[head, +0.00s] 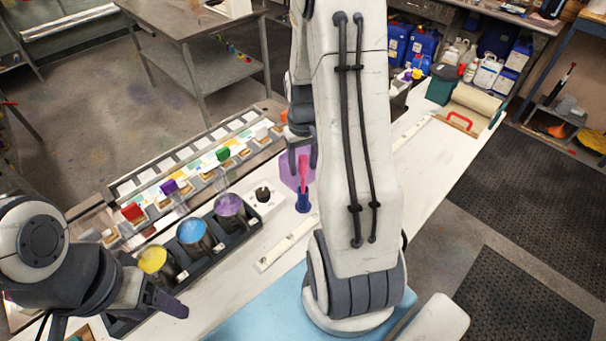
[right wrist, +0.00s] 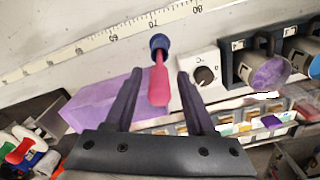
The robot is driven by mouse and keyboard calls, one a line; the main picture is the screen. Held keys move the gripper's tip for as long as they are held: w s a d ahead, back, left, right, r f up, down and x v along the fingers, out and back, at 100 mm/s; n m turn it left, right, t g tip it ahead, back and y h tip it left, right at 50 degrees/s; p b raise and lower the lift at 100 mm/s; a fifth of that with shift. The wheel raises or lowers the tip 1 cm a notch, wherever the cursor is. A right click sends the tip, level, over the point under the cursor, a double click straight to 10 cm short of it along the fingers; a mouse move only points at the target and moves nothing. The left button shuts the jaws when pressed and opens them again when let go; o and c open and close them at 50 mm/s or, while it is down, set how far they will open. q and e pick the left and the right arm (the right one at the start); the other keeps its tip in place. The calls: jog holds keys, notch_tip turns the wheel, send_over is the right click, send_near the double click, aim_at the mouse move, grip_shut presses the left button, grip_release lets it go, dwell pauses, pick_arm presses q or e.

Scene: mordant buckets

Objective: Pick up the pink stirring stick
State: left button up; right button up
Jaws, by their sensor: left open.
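The pink stirring stick (head: 303,172) stands upright in a small blue holder (head: 303,203) on the white bench. In the right wrist view the pink stick (right wrist: 158,82) lies between my right gripper's two fingers, with the blue holder (right wrist: 159,43) beyond their tips. My right gripper (right wrist: 157,74) is open, with a gap on each side of the stick. In the head view my right gripper (head: 303,157) is at the stick's upper end, partly hidden by my arm. My left gripper (head: 115,312) is open and empty at the lower left, near the yellow bucket (head: 152,260).
A purple block (right wrist: 100,102) stands close beside the stick. The blue bucket (head: 191,231) and purple bucket (head: 230,205) stand in a dark rack. A ruler strip (head: 288,243) and a blue mat (head: 255,315) lie in front.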

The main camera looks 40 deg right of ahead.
grip_shut()
notch_tip(320, 180, up, 10)
jog(key=shift+r+b, duration=0.1)
jog(key=shift+b, duration=1)
